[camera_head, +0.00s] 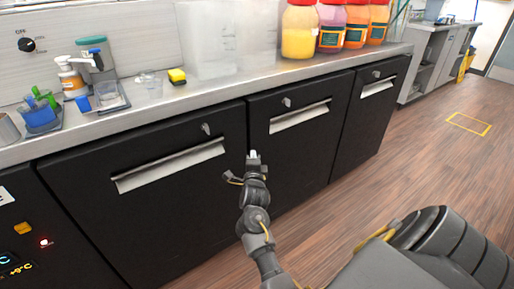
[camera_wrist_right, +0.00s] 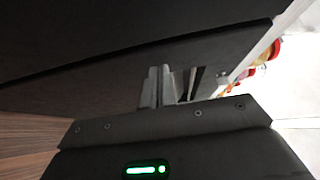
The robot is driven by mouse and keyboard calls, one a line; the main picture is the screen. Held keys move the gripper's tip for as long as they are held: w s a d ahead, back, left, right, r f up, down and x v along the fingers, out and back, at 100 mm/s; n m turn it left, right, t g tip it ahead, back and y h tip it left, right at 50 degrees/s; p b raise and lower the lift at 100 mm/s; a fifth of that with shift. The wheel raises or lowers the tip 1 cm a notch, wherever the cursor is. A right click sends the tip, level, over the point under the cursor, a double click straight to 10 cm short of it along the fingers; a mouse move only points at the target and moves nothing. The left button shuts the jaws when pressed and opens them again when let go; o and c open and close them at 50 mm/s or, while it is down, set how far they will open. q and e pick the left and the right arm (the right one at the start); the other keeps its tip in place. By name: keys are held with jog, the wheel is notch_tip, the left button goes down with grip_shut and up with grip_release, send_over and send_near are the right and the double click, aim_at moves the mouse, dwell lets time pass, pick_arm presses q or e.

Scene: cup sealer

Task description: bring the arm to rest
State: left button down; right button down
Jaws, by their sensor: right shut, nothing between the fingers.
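My right gripper (camera_head: 253,155) is in front of the black cabinet fronts, near the seam between two drawers and below the counter edge. Its arm comes up from the bottom of the head view. The gripper is shut and holds nothing. In the right wrist view its pale fingers (camera_wrist_right: 168,86) show close together against a dark cabinet panel. I cannot tell whether they touch the panel. My left gripper is not in view.
A drawer handle (camera_head: 300,116) is right of the gripper. Wooden floor (camera_head: 420,160) lies open at the right.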

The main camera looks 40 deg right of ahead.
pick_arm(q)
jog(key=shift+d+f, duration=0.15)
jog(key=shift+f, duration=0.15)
pick_arm(e)
jog(key=shift+s+a+f, duration=0.1)
jog(key=shift+s+a, duration=0.05)
jog(key=shift+s, duration=0.3)
jog(key=shift+s+a+f, duration=0.1)
jog(key=shift+s, duration=0.35)
